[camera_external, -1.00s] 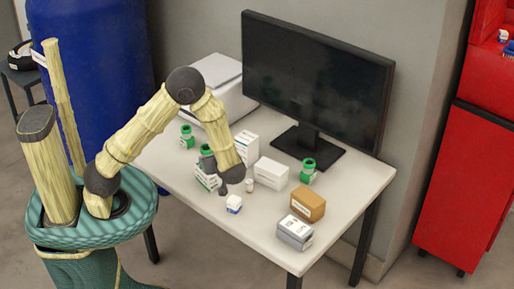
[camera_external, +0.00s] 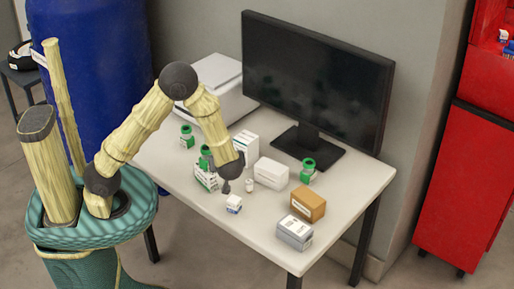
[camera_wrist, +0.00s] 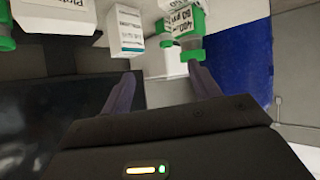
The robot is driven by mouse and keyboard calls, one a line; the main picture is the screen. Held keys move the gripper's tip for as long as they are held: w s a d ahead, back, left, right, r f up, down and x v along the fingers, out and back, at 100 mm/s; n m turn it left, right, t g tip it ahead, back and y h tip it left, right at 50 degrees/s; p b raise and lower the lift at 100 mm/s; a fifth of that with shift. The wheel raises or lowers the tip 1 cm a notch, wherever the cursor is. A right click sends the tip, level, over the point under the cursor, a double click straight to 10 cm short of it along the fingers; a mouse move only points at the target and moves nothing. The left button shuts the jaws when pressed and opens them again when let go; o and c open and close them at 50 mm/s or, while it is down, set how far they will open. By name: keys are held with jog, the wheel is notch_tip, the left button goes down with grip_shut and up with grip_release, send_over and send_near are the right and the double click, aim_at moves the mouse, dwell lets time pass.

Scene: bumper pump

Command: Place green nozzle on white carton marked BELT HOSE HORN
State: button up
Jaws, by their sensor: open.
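Three green-and-white pieces that could be the green nozzle show in the external view. One (camera_external: 187,137) stands at the left rear, one (camera_external: 308,171) near the monitor, and one (camera_external: 205,153) appears to stand on a white carton with green marks (camera_external: 206,179). The carton lettering is too small to read, so I cannot tell which is marked BELT HOSE HORN. My gripper (camera_external: 226,187) is just right of that carton, pointing down. In the wrist view its fingers (camera_wrist: 163,88) are apart with nothing held. A green-and-white piece (camera_wrist: 190,50) shows beyond the right finger.
A taller white carton (camera_external: 247,145), a low white carton (camera_external: 271,173) and a small white cylinder (camera_external: 249,185) are close by. A small white box (camera_external: 234,204), brown box (camera_external: 308,204) and grey box (camera_external: 295,233) lie nearer the front. The monitor (camera_external: 316,80) stands behind.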

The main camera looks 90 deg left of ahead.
jog(key=w+d+r+m+t+h, duration=0.2)
jog(key=w+d+m+t+h, duration=0.2)
jog(key=d+m, duration=0.15)
jog(key=w+d+r+m+t+h, duration=0.25)
jog(key=d+m+t+h, duration=0.2)
jog(key=d, duration=0.25)
jog(key=s+d+m+g+h, duration=0.1)
jog(key=s+d+m+g, duration=0.1)
jog(key=s+m, duration=0.3)
jog(key=s+d+m+g+h, duration=0.2)
jog(key=s+d+m+g, duration=0.1)
jog(key=s, duration=0.5)
jog(key=shift+s+d+r+m, duration=0.15)
jog(key=shift+s+d+m, duration=0.25)
jog(key=shift+d+m, duration=0.45)
